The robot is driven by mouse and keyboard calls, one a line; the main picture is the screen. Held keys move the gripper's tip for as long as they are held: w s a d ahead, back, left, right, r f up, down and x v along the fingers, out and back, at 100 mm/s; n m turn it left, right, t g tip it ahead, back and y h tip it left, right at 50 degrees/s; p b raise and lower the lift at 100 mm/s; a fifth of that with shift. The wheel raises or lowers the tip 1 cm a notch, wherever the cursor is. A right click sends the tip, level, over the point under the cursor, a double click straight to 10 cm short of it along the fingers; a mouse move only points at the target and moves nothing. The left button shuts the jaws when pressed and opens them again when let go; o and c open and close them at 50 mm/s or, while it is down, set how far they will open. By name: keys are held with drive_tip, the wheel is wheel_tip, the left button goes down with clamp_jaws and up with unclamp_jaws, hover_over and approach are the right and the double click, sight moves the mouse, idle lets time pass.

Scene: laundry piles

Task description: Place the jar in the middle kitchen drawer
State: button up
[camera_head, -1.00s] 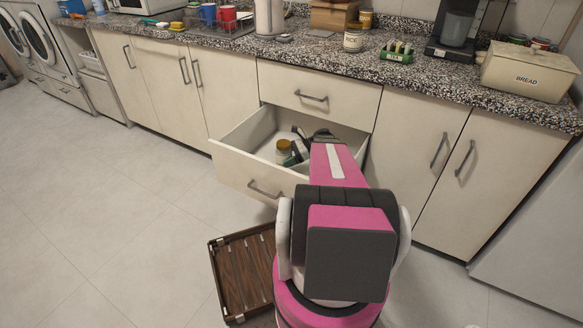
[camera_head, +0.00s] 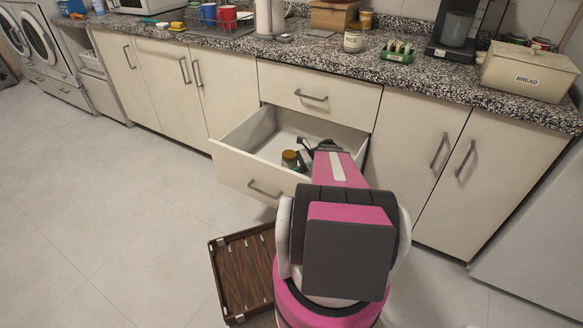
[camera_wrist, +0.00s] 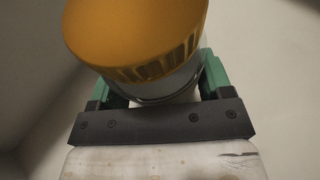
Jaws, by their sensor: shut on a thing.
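The jar has a yellow-orange lid and a clear body. It shows in the wrist view (camera_wrist: 140,35) close up, between the green fingers of my gripper (camera_wrist: 158,80), and in the head view (camera_head: 289,159). My gripper (camera_head: 301,158) is shut on the jar, inside the open middle drawer (camera_head: 240,137). The drawer is pulled out below a closed top drawer, and its white interior looks otherwise empty. My arm hides the drawer's right part. Whether the jar touches the drawer floor cannot be told.
The closed top drawer (camera_head: 318,92) is just above. The speckled countertop (camera_head: 290,50) holds a bread box (camera_head: 528,72), a green rack (camera_head: 397,54) and another jar (camera_head: 353,40). A brown wooden crate (camera_head: 243,275) lies on the floor left of my base. The floor at left is clear.

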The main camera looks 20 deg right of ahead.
drive_tip(key=shift+f, duration=0.5)
drive_tip(key=o, duration=1.2)
drive_tip(key=shift+o, duration=0.2)
drive_tip(key=shift+r, duration=0.1)
drive_tip(key=shift+r, duration=0.35)
drive_tip(key=v, duration=0.7)
drive_tip(key=shift+d+r, duration=0.25)
